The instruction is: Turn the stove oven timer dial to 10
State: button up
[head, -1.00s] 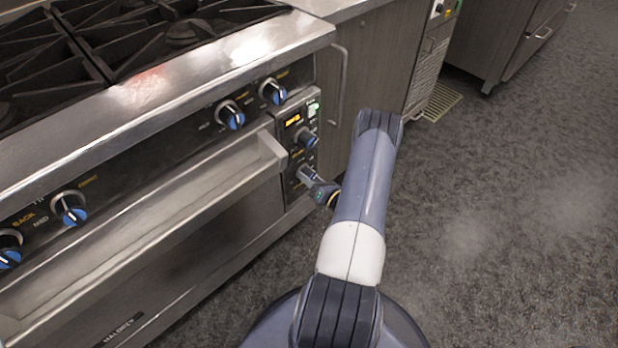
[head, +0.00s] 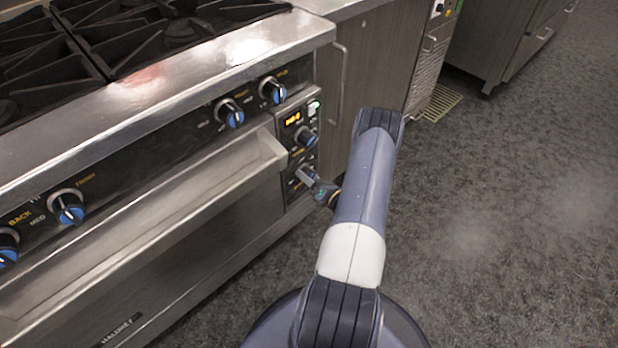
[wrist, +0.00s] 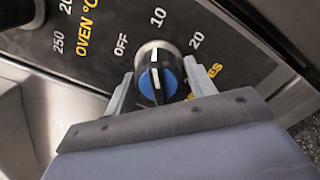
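The oven timer dial (wrist: 170,80) is a black knob with a blue face and a white pointer line. It sits in the middle of the wrist view, with OFF, 10 and 20 printed around it. Its pointer line runs up toward the 10 mark, leaning slightly to the OFF side. My gripper (wrist: 160,72) has one finger on each side of the dial, close against it, and appears shut on it. In the head view my gripper (head: 308,178) is at the lower part of the control panel (head: 290,146), and it and my arm hide most of the dial.
Another blue-faced knob (head: 307,138) and a small lit display (head: 293,118) are just above on the panel. The oven door handle (head: 150,222) runs close on the left. A cabinet (head: 375,60) stands to the right of the stove. Open floor (head: 510,220) lies to the right.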

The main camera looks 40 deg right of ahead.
jog(key=shift+o, duration=1)
jog(key=s+p, duration=0.1)
jog(key=s, duration=1)
jog(key=shift+d, duration=0.4)
jog(key=shift+f, duration=0.1)
